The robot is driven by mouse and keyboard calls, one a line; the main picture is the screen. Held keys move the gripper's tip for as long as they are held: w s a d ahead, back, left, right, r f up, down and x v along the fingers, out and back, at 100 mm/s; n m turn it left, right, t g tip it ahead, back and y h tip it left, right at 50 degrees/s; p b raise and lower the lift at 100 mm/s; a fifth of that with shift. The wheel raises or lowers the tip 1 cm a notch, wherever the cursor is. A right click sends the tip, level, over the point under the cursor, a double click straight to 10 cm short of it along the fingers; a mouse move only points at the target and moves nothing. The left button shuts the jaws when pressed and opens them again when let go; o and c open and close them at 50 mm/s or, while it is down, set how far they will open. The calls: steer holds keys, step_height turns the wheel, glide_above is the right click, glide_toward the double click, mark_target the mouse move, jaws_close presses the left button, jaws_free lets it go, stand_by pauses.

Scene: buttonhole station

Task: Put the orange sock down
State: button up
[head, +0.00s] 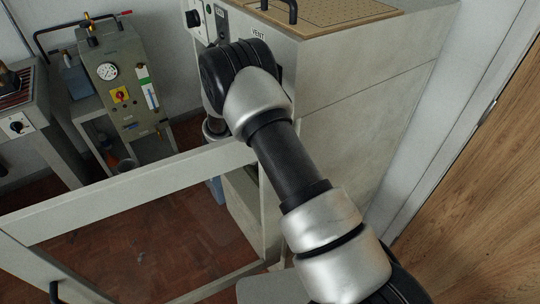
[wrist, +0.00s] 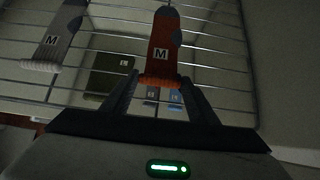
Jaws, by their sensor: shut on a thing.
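In the wrist view the orange sock (wrist: 162,45) hangs between the fingers of my gripper (wrist: 160,82), which is shut on its ribbed cuff. The sock has a grey heel and toe and a white label with an M. Its foot reaches away from me over the bars of a wire rack (wrist: 222,62); whether it touches the bars I cannot tell. In the head view the gripper and the sock are hidden behind my arm and the grey cabinet.
A grey sock (wrist: 52,40) with an M label lies on the rack at left. Below the rack show a dark piece (wrist: 108,82) labelled L and small blue pieces (wrist: 175,97). In the head view a pale frame (head: 130,188) crosses before the cabinet (head: 350,120); a wooden door (head: 490,170) stands at right.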

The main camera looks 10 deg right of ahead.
steer(key=o, duration=0.8)
steer(key=shift+s+f, duration=0.2)
steer(key=shift+f, duration=0.3)
steer(key=o, duration=0.3)
steer(key=shift+f, duration=0.1)
steer(key=shift+s+f, duration=0.1)
steer(key=shift+r, duration=0.2)
steer(key=w+r+p+v, duration=0.1)
steer(key=v, duration=1.1)
steer(key=shift+s+r+p, duration=0.15)
steer(key=shift+r+p, duration=0.1)
steer(key=shift+p, duration=0.05)
